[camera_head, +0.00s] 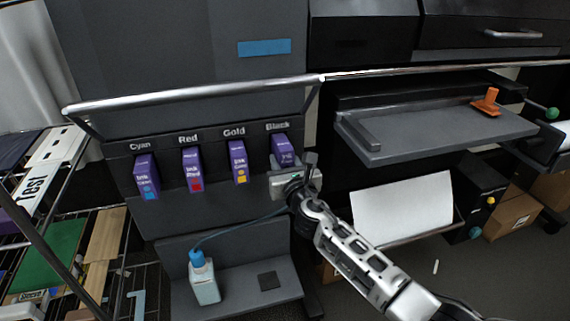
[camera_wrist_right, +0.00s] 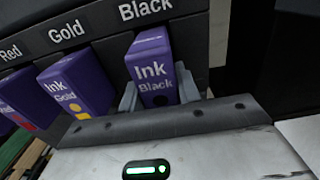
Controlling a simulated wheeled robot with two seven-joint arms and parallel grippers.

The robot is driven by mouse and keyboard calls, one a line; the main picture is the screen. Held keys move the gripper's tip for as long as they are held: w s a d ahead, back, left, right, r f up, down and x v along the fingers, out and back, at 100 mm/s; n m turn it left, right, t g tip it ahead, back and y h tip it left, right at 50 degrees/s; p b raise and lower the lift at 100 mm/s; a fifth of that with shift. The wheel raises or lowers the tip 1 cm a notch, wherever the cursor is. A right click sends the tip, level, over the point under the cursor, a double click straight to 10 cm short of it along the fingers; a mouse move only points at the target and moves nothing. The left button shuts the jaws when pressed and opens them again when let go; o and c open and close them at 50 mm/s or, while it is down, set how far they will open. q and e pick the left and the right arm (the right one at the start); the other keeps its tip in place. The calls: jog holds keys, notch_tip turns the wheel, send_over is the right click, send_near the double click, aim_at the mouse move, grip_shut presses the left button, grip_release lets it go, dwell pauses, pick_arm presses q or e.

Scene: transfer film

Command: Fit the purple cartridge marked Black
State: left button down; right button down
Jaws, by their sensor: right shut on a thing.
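The purple cartridge marked Black (camera_head: 284,149) is in the slot under the Black label, at the right end of the cartridge row. In the right wrist view the Black cartridge (camera_wrist_right: 153,68) sticks out of the slot, its "Ink Black" face toward me. My right gripper (camera_wrist_right: 160,95) is shut on it, a grey finger on each side. In the head view my right gripper (camera_head: 290,176) covers the lower part of the cartridge. How deep the cartridge sits is hard to tell. My left gripper is not in view.
Purple cartridges marked Cyan (camera_head: 147,176), Red (camera_head: 193,170) and Gold (camera_head: 239,162) stick out of the slots to the left. A bottle with a blue cap (camera_head: 204,280) stands on the lower ledge (camera_head: 240,295). A grey shelf (camera_head: 430,137) juts out at right.

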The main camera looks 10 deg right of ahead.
jog(key=shift+w+r+b, duration=0.15)
jog(key=shift+w+b, duration=0.15)
jog(key=shift+w, duration=0.5)
jog(key=c, duration=0.9)
grip_release()
jog(key=shift+s+p, duration=0.35)
jog(key=shift+s, duration=0.2)
pick_arm(q)
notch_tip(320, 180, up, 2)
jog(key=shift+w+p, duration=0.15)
jog(key=shift+p, duration=0.7)
pick_arm(e)
jog(key=s, duration=1.5)
jog(key=shift+d, duration=0.25)
